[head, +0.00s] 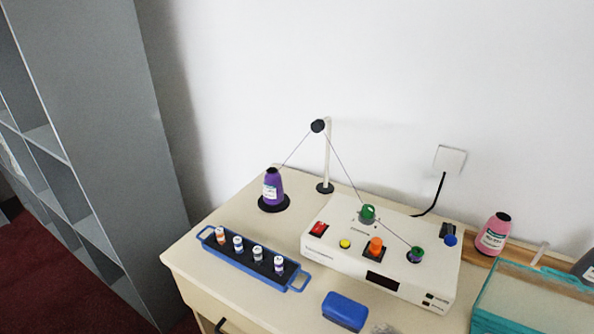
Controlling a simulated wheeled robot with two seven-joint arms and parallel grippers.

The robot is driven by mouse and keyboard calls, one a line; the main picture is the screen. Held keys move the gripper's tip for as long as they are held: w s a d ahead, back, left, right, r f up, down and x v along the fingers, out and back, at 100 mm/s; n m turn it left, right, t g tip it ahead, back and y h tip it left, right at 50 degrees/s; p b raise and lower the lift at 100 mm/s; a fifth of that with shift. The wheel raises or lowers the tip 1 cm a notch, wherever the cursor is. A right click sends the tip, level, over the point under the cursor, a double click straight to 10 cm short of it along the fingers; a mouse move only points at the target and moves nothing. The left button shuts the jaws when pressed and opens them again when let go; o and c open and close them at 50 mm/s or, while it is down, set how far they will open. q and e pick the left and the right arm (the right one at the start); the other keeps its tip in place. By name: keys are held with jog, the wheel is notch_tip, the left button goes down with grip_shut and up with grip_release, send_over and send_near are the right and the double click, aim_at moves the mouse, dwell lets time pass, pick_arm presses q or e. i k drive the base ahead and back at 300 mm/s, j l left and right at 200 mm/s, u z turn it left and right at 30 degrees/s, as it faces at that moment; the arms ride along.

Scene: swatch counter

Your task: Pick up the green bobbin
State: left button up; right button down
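A small bobbin with a green top and a dark bluish lower part (416,255) sits upright on the right of the white winding machine (320,248). A thin thread runs down to it from the post. A larger green knob-like piece (367,212) stands near the machine's back edge. A blue-rimmed tray (238,262) to the left holds several small white bobbins with coloured bands, among them an orange one (221,236) and a purple one (279,266); I cannot make out a green one there. Neither of my grippers is in view.
A purple thread cone (272,187) and a white post (327,158) stand behind the tray. A blue box (344,311) lies at the front. A pink cone (493,234) and a teal glass-like case (535,300) are at right. A grey shelf (105,130) stands left.

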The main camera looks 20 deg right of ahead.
aim_at(416, 257)
jog(key=z, duration=1.5)
